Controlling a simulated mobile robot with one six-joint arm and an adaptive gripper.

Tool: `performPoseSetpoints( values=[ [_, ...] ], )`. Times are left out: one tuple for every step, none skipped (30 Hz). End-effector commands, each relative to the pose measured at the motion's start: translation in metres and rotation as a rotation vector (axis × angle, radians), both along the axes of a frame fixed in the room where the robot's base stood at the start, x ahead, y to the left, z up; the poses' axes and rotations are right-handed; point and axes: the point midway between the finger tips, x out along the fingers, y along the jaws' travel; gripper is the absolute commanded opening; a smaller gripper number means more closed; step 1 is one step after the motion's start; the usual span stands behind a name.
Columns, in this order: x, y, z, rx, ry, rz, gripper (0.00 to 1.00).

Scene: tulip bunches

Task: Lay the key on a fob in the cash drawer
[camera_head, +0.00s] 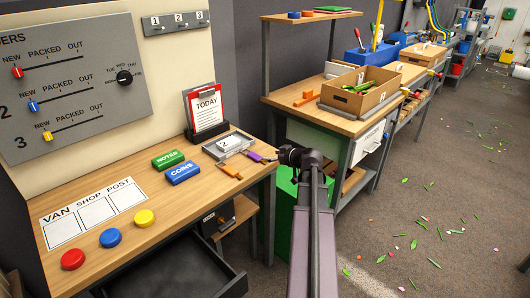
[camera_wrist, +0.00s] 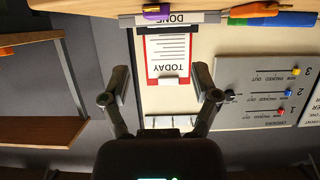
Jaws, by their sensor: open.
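Two small tools or keys lie on the near desk in the head view: one with an orange body (camera_head: 230,171) and one with a purple body (camera_head: 256,157), each beside thin grey metal. I cannot tell which is the key on its fob. A purple piece (camera_wrist: 158,12) also shows at the top of the wrist view. The dark drawer (camera_head: 232,284) is pulled out below the desk; its visible floor looks empty. My gripper (camera_head: 288,154) is raised right of the purple piece. In the wrist view my gripper (camera_wrist: 163,90) is open, with nothing between its fingers.
A green NOTES block (camera_head: 168,159) and a blue COINS block (camera_head: 183,173) lie left of the orange piece. Red, blue and yellow discs line the front edge. A second bench (camera_head: 300,105) stands right.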

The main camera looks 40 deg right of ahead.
Motion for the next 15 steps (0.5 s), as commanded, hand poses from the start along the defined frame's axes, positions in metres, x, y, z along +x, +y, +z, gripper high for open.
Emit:
performPoseSetpoints(
  values=[
    [-0.007,0.0,0.005,0.0,0.0,-0.001,0.79],
    [-0.01,0.0,0.006,0.0,0.0,-0.001,0.79],
    [-0.013,0.0,0.007,0.0,0.0,0.0,0.79],
    [-0.016,0.0,0.008,0.001,0.0,0.0,0.79],
    [-0.018,-0.001,0.009,0.001,0.0,0.0,0.79],
    [-0.02,-0.001,0.009,0.001,0.0,0.0,0.79],
    [-0.021,-0.001,0.009,0.001,0.0,0.0,0.79],
    [-0.022,-0.001,0.01,0.001,0.0,0.0,0.79],
    [-0.023,-0.002,0.01,0.001,0.0,0.0,0.79],
    [-0.023,-0.002,0.01,0.001,0.0,0.0,0.79],
    [-0.023,-0.002,0.01,0.001,0.0,0.0,0.79],
    [-0.024,-0.002,0.01,0.001,0.0,0.001,0.79],
    [-0.024,-0.002,0.01,0.001,0.0,0.001,0.79],
    [-0.023,-0.002,0.01,0.001,0.0,0.001,0.79],
    [-0.023,-0.002,0.01,0.0,0.0,0.001,0.79]
  ],
)
